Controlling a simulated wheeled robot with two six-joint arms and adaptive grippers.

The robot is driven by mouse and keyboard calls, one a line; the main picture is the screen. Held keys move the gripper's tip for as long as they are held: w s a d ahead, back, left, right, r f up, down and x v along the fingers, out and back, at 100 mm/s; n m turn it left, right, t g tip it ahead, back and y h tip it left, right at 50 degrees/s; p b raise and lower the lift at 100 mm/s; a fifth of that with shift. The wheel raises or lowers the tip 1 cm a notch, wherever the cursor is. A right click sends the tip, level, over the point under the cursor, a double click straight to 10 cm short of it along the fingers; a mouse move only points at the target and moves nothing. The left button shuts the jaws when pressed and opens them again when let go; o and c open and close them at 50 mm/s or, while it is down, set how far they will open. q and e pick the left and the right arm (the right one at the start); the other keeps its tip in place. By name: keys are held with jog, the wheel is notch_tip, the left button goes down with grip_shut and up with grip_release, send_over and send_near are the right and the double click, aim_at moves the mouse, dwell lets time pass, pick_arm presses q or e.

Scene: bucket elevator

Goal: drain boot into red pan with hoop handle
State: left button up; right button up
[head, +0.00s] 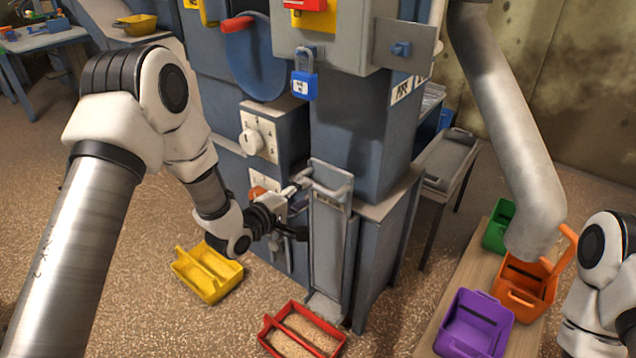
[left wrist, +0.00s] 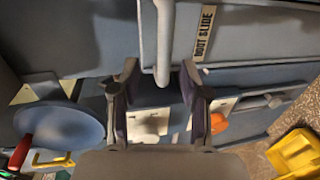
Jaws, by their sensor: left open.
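The red pan (head: 326,347) sits on the floor below the boot outlet (head: 326,308). It has a bar across it and tan grain inside. The boot slide (head: 328,245) is a tall grey plate on the front of the blue boot, with a bar handle (head: 327,187) near its top. In the left wrist view the slide's bar handle (left wrist: 163,45) reaches between the fingers. My left gripper (head: 298,210) is open beside the handle; its fingers (left wrist: 160,98) stand apart, with gaps to the bar. My right gripper is outside the view.
A yellow pan (head: 208,273) lies on the floor left of the red pan. Purple (head: 476,322), orange (head: 525,283) and green (head: 498,226) bins stand on a bench at right. A blue padlock (head: 304,82) hangs above. A dial panel (head: 258,137) is near my left arm.

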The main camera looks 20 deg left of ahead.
aim_at(316, 188)
pick_arm(q)
jog(key=x, duration=0.4)
jog(key=b+x, duration=0.1)
jog(key=x, duration=0.1)
jog(key=shift+w+a+f, duration=0.1)
jog(key=shift+w+f, duration=0.15)
jog(key=shift+f, duration=0.2)
jog(key=shift+w, duration=0.3)
jog(key=shift+c, duration=0.3)
